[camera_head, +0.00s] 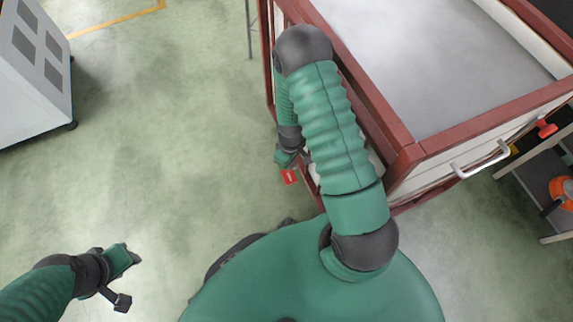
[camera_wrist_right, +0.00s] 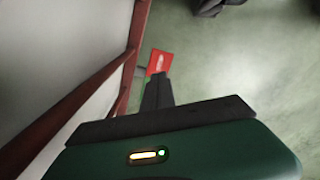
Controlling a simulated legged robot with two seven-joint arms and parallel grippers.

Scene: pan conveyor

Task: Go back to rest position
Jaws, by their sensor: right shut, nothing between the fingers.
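My right arm reaches up along the left side of a red-framed cart, then bends back down. Its gripper (camera_head: 286,161) hangs low beside the cart frame, partly hidden by my own arm. In the right wrist view the dark fingers (camera_wrist_right: 157,92) are together with nothing between them. A small red piece (camera_wrist_right: 159,62) shows just past the fingertips, and also in the head view (camera_head: 289,176); I cannot tell what it is attached to. My left gripper (camera_head: 128,279) is at the lower left over bare floor, its fingers spread apart and empty.
The cart (camera_head: 408,160) with a grey top fills the upper right, very close to my right arm. A handle (camera_head: 481,160) is on its near side. A grey cabinet (camera_head: 35,75) stands at the upper left. The green floor between is clear.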

